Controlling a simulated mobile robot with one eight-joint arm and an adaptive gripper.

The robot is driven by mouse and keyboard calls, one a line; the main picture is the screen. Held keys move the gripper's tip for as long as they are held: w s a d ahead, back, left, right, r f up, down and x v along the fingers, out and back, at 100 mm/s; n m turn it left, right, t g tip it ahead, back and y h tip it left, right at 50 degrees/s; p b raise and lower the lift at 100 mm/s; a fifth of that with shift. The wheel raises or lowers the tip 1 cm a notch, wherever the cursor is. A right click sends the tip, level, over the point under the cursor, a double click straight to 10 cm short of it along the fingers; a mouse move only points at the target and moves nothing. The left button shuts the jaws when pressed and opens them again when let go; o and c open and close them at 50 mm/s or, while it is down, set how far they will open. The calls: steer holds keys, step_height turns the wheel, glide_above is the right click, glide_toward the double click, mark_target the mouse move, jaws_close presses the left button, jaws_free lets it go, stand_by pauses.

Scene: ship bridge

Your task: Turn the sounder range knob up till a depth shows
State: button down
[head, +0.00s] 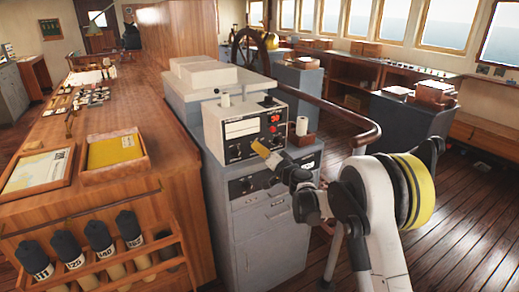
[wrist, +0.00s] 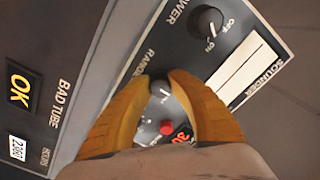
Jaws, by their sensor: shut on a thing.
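The sounder (head: 213,130) is a pale box on a grey cabinet, with a white strip and red lit digits (head: 274,117) on its face. My gripper (head: 257,146) reaches its lower front from the right. In the wrist view, my yellow fingers (wrist: 163,82) are shut on the dark range knob (wrist: 159,88), one on each side, under the label RANGE. The knob's pointer is hard to make out. The red digits (wrist: 181,138) start with what looks like 30; my gripper partly hides them. The power knob (wrist: 207,20) has OFF and ON marks.
A panel marked BAD TUBE with a yellow OK (wrist: 20,88) lies beside the sounder's face in the wrist view. A red button (wrist: 167,128) is close to my fingers. A wooden chart table (head: 150,95) stands left; open floor (head: 455,200) lies right.

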steer(key=c, duration=1.2)
jaws_free()
steer(key=shift+o, duration=0.2)
steer(key=v, duration=1.2)
